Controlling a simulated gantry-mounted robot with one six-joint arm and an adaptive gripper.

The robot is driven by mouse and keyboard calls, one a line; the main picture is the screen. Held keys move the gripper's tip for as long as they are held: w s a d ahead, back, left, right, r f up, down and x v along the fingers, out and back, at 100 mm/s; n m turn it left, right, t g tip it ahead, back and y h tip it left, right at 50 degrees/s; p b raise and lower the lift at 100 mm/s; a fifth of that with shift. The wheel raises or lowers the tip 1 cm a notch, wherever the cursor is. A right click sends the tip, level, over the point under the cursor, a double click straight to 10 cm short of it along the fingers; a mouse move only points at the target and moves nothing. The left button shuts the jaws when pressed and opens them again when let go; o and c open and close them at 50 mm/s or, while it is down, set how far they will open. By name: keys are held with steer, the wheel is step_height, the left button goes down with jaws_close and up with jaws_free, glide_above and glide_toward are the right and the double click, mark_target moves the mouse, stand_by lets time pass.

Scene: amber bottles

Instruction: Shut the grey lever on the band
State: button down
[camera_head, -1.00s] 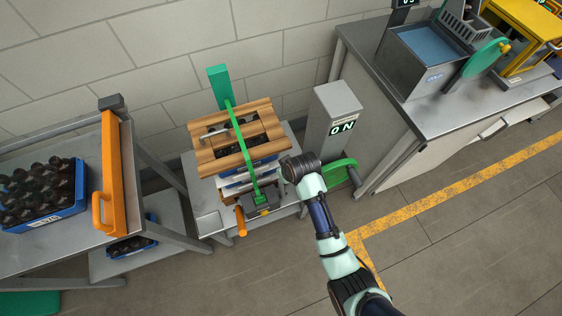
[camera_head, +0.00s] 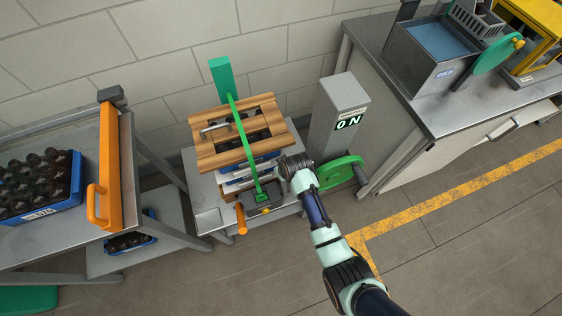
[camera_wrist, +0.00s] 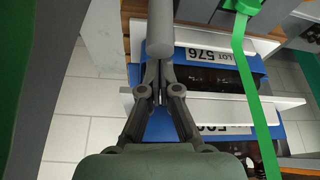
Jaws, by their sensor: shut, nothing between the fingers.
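The green band (camera_head: 241,135) runs down over a stack of trays under a slatted wooden top (camera_head: 211,154) and ends at a dark grey buckle block (camera_head: 267,194) at the front. It also shows in the wrist view (camera_wrist: 246,75). A thick grey bar (camera_wrist: 159,32), which looks like the grey lever, comes down from the top edge of the wrist view. I cannot make it out in the head view. My gripper (camera_head: 285,168) is at the right front of the stack. Its fingers (camera_wrist: 159,90) are shut and empty by the bar's rounded end; I cannot tell whether they touch.
An orange handle (camera_head: 240,219) sticks out at the front of the stack's stand. A grey post (camera_head: 342,100) reading ON and a green wheel (camera_head: 339,172) are close to the right. A trolley with bottles in a blue crate (camera_head: 72,190) stands left. The floor in front is clear.

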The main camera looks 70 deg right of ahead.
steer(key=shift+s+a+r+p, duration=0.4)
steer(key=shift+s+a+p, duration=0.2)
steer(key=shift+p, duration=0.4)
steer(key=shift+a+f, duration=0.2)
steer(key=shift+d, duration=0.1)
step_height(320, 180, up, 10)
